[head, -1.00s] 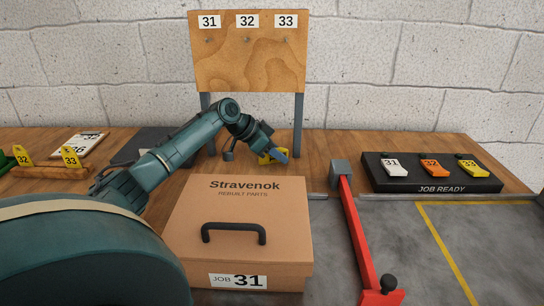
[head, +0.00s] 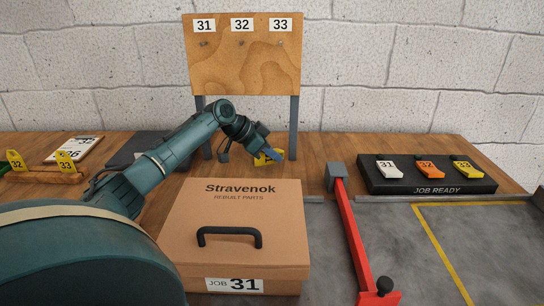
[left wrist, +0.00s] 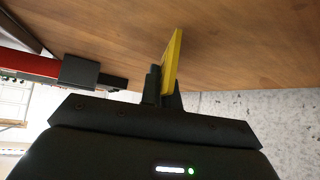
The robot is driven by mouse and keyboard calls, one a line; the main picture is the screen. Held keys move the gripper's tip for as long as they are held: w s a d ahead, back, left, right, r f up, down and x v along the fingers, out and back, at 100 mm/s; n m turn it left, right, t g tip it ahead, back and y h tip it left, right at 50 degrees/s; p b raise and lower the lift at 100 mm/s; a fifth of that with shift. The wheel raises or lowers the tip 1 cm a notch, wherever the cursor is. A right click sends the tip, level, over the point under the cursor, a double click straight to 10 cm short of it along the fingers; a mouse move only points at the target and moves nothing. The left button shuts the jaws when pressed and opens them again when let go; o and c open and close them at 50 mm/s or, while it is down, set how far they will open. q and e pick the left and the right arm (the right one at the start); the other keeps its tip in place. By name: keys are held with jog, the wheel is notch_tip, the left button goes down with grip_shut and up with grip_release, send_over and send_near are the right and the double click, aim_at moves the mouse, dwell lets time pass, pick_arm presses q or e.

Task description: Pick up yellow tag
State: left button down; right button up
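The yellow tag (head: 266,158) is low over the wooden bench, below the pegboard, partly hidden by my left gripper in the head view. In the left wrist view the yellow tag (left wrist: 172,62) stands edge-on between the two dark fingers, which look closed on it. My left gripper (left wrist: 163,90) reaches over the bench behind the box; it also shows in the head view (head: 262,152). Whether the tag touches the bench is unclear. My right gripper is not in view.
The pegboard (head: 245,70) has hooks labelled 31, 32 and 33. A cardboard box (head: 180,232) with a black handle stands in front. A red lever (head: 355,240) lies to its right. A black JOB READY tray (head: 480,186) holds three tags. A wooden rack (head: 40,174) holds yellow markers.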

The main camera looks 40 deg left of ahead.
pick_arm(q)
notch_tip(320, 180, up, 3)
jog(key=shift+r, duration=0.2)
jog(key=s+a+b, duration=0.1)
jog(key=s+a, duration=0.1)
jog(key=s, duration=0.2)
jog(key=s+a+b, duration=0.1)
jog(key=s+a, duration=0.2)
jog(key=s, duration=0.2)
jog(key=s+a, duration=0.3)
jog(key=s, duration=0.1)
jog(key=shift+s+f+b, duration=0.25)
jog(key=shift+f+b, duration=0.05)
jog(key=shift+b, duration=0.1)
jog(key=shift+s+a, duration=0.6)
jog(key=shift+s, duration=0.35)
jog(key=shift+r, duration=0.1)
